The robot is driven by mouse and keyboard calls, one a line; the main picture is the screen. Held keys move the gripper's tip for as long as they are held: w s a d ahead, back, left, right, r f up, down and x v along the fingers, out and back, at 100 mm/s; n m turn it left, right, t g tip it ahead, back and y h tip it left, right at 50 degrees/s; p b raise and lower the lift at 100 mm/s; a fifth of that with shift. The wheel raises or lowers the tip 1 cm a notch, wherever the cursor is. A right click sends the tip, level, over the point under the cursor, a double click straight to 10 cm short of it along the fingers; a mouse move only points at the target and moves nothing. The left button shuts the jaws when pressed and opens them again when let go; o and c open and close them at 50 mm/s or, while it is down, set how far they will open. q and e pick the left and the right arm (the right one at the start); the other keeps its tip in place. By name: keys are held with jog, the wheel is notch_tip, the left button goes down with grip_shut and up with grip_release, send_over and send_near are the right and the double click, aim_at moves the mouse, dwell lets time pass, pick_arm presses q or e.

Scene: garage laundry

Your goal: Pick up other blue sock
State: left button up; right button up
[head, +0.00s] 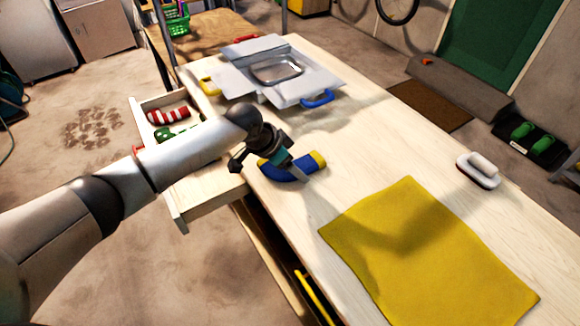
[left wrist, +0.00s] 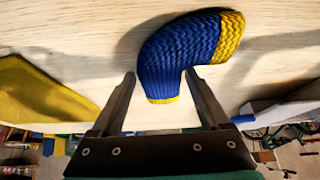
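A blue knitted sock (head: 276,173) with yellow ends lies bent on the light wooden table near its left edge. In the left wrist view the sock (left wrist: 185,50) lies just ahead of my left gripper, its blue leg with the narrow yellow end reaching between the fingers. My left gripper (left wrist: 160,78) is open, one finger on each side of that end, with no clear grip on it. In the head view my left gripper (head: 289,164) is over the sock and covers part of it. My right gripper is in neither view.
An open drawer (head: 183,214) at the table's left holds a red-and-white striped item (head: 168,115) and a green one (head: 172,133). A grey case with a blue handle (head: 317,99) stands behind. A yellow cloth (head: 430,250) lies in front; a white brush-like object (head: 478,170) lies right.

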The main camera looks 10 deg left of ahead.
pick_arm(q)
jog(key=c, duration=1)
jog(key=shift+r, duration=0.1)
